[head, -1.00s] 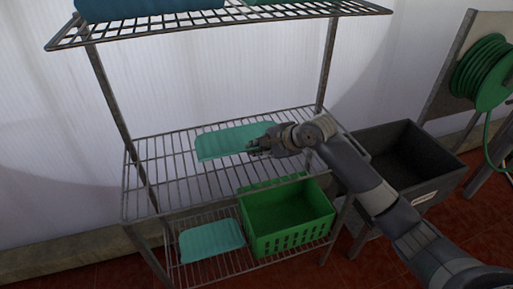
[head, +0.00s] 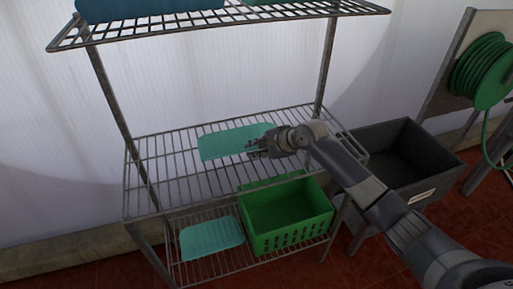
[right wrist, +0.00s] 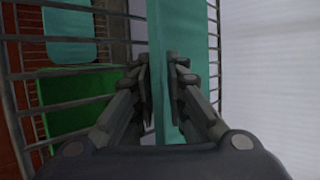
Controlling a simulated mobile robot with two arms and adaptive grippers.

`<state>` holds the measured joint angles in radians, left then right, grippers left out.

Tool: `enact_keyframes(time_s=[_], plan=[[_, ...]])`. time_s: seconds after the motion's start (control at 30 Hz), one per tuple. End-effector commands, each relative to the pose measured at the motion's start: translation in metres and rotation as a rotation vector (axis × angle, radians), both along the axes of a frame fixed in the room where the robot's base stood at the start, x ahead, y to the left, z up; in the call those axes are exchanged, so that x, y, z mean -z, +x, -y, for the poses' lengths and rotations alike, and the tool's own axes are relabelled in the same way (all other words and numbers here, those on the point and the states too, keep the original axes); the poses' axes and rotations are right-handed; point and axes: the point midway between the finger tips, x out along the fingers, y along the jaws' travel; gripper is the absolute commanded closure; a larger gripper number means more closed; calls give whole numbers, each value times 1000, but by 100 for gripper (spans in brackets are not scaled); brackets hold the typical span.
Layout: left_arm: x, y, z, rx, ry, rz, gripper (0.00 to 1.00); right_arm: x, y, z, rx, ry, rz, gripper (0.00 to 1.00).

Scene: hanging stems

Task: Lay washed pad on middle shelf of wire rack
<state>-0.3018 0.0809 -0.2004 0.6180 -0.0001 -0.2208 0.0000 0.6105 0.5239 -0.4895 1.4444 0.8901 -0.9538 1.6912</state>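A flat teal pad (head: 222,143) lies on the middle shelf (head: 165,190) of the wire rack, close to level, towards the back. My right gripper (head: 256,148) is at the pad's right end, just above the shelf. In the right wrist view the pad (right wrist: 188,30) runs between the fingers of this gripper (right wrist: 160,80). The fingers stand apart with one on each side of the pad, and the grip looks loose. The pad's right end is partly hidden by the gripper. My left gripper is not in view.
A green basket (head: 290,238) and another teal pad (head: 211,237) are on the lower shelf. The top shelf (head: 290,14) overhangs, with a blue item (head: 150,8) on it. A dark grey tub (head: 420,180) and a green hose reel (head: 485,70) stand right. The middle shelf's left part is bare.

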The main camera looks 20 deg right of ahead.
Motion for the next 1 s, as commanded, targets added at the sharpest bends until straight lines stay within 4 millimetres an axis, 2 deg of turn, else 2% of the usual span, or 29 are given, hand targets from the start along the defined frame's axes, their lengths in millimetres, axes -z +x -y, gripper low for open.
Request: enact_keyframes(time_s=[0.47, 0.63, 1.0], plan=[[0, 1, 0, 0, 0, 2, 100, -5, -3, 3, 1, 1, 2, 73], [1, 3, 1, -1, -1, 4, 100, -21, -19, 13, 0, -2, 2, 73], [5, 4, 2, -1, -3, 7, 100, -68, -66, 42, 1, -1, 0, 73]])
